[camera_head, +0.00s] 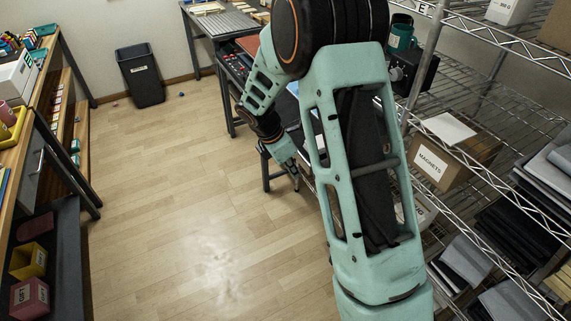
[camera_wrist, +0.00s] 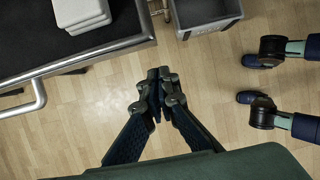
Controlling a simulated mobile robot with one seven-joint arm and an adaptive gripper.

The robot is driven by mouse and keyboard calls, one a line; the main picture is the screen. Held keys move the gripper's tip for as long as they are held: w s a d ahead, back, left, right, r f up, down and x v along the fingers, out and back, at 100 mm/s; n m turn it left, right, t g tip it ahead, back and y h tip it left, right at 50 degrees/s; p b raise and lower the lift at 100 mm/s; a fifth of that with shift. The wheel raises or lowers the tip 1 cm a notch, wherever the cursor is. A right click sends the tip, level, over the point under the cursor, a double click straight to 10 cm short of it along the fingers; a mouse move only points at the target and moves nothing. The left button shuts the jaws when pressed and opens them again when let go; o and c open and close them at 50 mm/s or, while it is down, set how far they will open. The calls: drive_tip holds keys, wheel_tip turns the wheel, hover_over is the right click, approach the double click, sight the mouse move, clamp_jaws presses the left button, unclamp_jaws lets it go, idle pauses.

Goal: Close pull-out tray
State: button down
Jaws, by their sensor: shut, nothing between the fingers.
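My gripper (camera_wrist: 158,78) is shut and empty, with its fingers over bare floor in the wrist view. It is small in the head view (camera_head: 296,181), pointing down beside a dark low stand or tray edge (camera_head: 268,165). In the wrist view a black-topped surface with a metal rim (camera_wrist: 105,48) lies left of the fingertips, apart from them, and carries a stack of white pieces (camera_wrist: 82,14). A silver bar handle (camera_wrist: 38,98) is at the left. I cannot tell for certain which part is the pull-out tray; my arm hides much of that area in the head view.
A grey open container (camera_wrist: 212,28) lies beyond the fingertips. Wire shelving with a box marked MAGNETS (camera_head: 438,161) stands at the right. A bench with a dark bin (camera_head: 140,75) near it bounds the room. The wooden floor (camera_head: 190,210) is mostly clear.

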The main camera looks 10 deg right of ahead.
drive_tip(key=shift+w+d+r, duration=0.1)
drive_tip(key=shift+w+d, duration=0.1)
drive_tip(key=shift+d, duration=0.5)
drive_tip(key=shift+w+d+r, duration=0.1)
drive_tip(key=shift+w+d, duration=0.1)
drive_tip(key=shift+d, duration=0.45)
drive_tip(key=w+d+p, duration=0.2)
drive_tip(key=w+d, duration=0.1)
drive_tip(key=d, duration=0.6)
drive_tip(key=w+d+p, duration=0.2)
drive_tip(key=w+d, duration=0.1)
drive_tip(key=d, duration=0.6)
drive_tip(key=w+d+p, duration=0.2)
drive_tip(key=w+d, duration=0.1)
drive_tip(key=d, duration=0.6)
drive_tip(key=shift+d, duration=0.35)
drive_tip(key=shift+w+d, duration=0.1)
drive_tip(key=shift+d, duration=0.25)
